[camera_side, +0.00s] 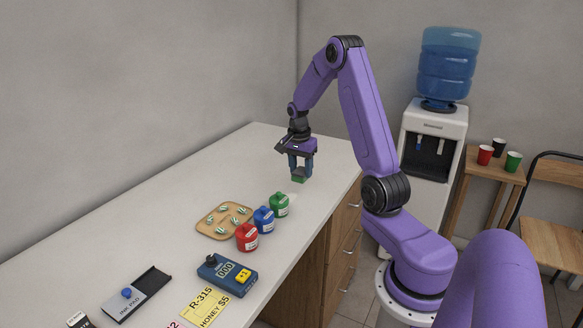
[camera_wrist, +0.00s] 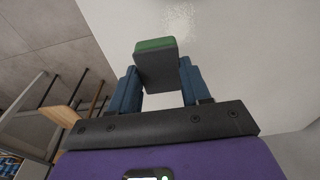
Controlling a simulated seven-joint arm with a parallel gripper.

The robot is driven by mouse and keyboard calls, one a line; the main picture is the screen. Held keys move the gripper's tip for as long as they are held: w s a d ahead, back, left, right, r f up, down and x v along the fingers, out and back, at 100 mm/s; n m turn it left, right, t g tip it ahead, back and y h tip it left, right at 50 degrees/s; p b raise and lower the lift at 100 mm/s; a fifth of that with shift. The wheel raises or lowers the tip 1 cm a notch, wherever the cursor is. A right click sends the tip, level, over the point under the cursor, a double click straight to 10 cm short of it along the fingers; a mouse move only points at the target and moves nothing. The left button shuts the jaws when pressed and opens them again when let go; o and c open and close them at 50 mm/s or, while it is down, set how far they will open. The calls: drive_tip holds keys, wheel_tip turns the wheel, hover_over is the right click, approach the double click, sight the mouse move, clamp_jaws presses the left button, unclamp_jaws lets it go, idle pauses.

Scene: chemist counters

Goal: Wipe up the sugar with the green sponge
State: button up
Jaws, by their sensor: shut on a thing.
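The green sponge (camera_side: 299,179) is at the far part of the white counter, below my gripper (camera_side: 301,168). In the wrist view the sponge (camera_wrist: 156,45) shows a green layer and a dark grey body, and my gripper's blue fingers (camera_wrist: 157,78) are shut on its sides. I cannot tell whether the sponge touches the counter. The sugar (camera_wrist: 180,18) is a pale speckled patch on the counter, just beyond the sponge in the wrist view. In the side view I cannot make the sugar out clearly.
Green (camera_side: 279,204), blue (camera_side: 263,219) and red (camera_side: 246,237) jars stand near the counter's right edge. A wooden tray (camera_side: 208,231) holds several small striped pieces. A blue device (camera_side: 228,272) and ink pad (camera_side: 137,294) lie nearer. The counter's far left is clear.

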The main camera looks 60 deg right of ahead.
drive_tip(key=shift+f, duration=3.4)
drive_tip(key=shift+w+f, duration=0.5)
drive_tip(key=shift+c, duration=0.4)
drive_tip(key=shift+w+f, duration=0.15)
drive_tip(key=shift+w, duration=2.9)
drive_tip(key=shift+s, duration=3.65)
drive_tip(key=shift+w+a, duration=0.1)
drive_tip(key=shift+a, duration=0.4)
drive_tip(key=shift+w, duration=3.6)
drive_tip(key=shift+s, duration=3.7)
drive_tip(key=shift+w+r, duration=0.1)
drive_tip(key=shift+r, duration=4)
